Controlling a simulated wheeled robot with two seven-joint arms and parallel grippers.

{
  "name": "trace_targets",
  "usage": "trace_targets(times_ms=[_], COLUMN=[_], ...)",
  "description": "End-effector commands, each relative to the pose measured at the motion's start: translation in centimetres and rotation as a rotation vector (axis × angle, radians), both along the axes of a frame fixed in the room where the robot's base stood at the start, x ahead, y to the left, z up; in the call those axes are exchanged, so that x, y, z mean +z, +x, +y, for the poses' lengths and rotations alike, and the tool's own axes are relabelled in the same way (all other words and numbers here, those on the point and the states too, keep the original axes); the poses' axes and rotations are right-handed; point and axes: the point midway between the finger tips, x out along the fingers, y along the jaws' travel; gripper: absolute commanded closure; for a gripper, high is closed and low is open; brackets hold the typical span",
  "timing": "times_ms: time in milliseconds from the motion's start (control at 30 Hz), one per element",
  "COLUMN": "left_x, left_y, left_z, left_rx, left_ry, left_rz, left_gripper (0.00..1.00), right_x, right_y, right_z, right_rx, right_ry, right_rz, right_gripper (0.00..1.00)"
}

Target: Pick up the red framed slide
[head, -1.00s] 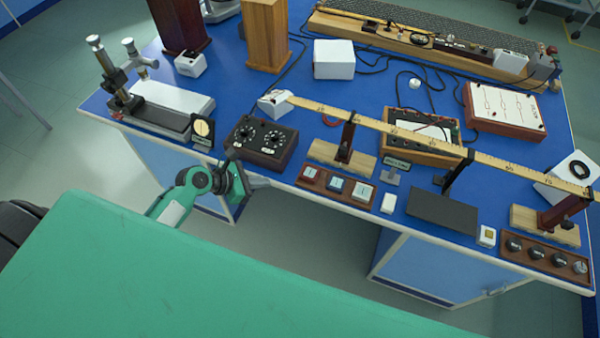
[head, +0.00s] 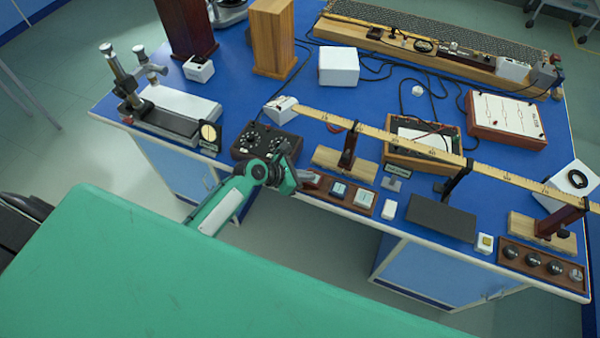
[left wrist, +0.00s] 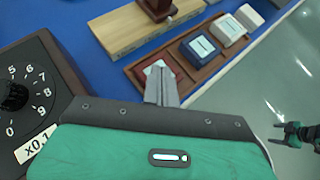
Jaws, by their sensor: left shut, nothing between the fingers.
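The red framed slide (head: 314,177) sits in the leftmost slot of a brown wooden tray (head: 350,207) at the bench's front edge. In the left wrist view the red slide (left wrist: 151,70) is partly hidden behind my fingers. My left gripper (head: 304,182) is shut and empty, with its fingertips (left wrist: 161,84) right over or beside the slide; I cannot tell whether they touch it. A blue framed slide (left wrist: 201,48) and a white one (left wrist: 227,30) lie in the same tray. My right gripper (left wrist: 284,134) shows small at the right of the wrist view, apparently open.
A black dial box (head: 262,143) stands left of the tray. A wooden stand (head: 340,165) carrying a long ruler beam (head: 395,137) is just behind it. A small white block (head: 388,209) and a dark plate (head: 441,218) lie to the right. The floor in front is clear.

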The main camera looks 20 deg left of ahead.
Motion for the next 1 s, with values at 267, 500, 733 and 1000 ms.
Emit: trace_targets(times_ms=[267,500,733,1000], left_x=[-0.7,-0.9,-0.6,-0.6], left_y=[-0.2,-1.3,-4.9,-6.7], left_z=[0.1,1.0,4.9,7.0], left_rx=[-0.001,-0.002,-0.001,-0.001], left_ry=[0.004,0.008,0.009,0.004], left_rz=[0.008,0.015,0.019,0.009], left_gripper=[1.00,1.00,1.00,1.00], right_x=[0.0,0.6,3.1,4.0], right_y=[0.0,0.1,0.3,0.3], right_z=[0.1,-0.5,-0.8,-1.0], right_rx=[0.001,0.003,0.001,0.001], right_ry=[0.001,-0.005,-0.009,-0.011], right_rz=[0.000,-0.001,-0.003,-0.003], right_gripper=[0.29,0.29,0.29,0.29])
